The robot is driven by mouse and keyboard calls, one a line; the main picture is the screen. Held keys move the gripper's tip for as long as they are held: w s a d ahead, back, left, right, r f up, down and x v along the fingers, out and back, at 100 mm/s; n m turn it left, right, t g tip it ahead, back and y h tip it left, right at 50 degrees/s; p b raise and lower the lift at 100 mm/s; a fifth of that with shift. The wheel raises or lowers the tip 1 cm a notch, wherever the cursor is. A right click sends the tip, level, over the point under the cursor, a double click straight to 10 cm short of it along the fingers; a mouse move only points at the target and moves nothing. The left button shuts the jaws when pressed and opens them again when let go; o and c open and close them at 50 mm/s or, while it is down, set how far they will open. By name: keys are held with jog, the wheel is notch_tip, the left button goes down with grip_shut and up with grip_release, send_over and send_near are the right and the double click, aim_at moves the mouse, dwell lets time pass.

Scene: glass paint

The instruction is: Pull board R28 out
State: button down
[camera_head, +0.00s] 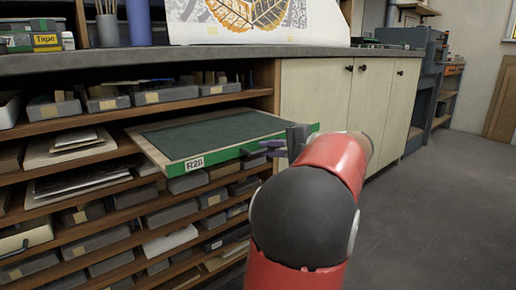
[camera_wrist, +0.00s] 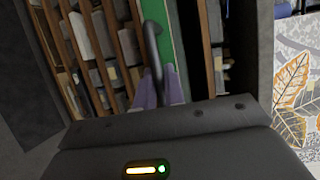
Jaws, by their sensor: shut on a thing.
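Board R28 (camera_head: 215,131) is a flat board with a dark green surface, a wooden rim and a green front edge with a white "R28" label. In the head view it sticks partway out of the shelf rack. My gripper (camera_head: 268,149) is at the right part of its front edge, with purple fingers shut on the board's handle (camera_wrist: 152,42). The wrist view shows the fingers (camera_wrist: 160,88) around the grey curved handle, against the green edge. My red and black arm hides part of the scene to the right of the board.
The shelf rack (camera_head: 125,127) holds several grey boxes and stacked papers above and below the board. Cream cabinet doors (camera_head: 316,95) stand to the right. The countertop (camera_head: 220,54) runs overhead with a leaf print on it. The grey floor (camera_head: 445,190) at right is clear.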

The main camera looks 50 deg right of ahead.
jog(key=shift+s+a, duration=0.1)
jog(key=shift+s, duration=0.3)
jog(key=c, duration=1.5)
grip_release()
jog(key=p+v, duration=0.1)
jog(key=v, duration=0.6)
jog(key=shift+s, duration=0.4)
jog(key=shift+s, duration=0.1)
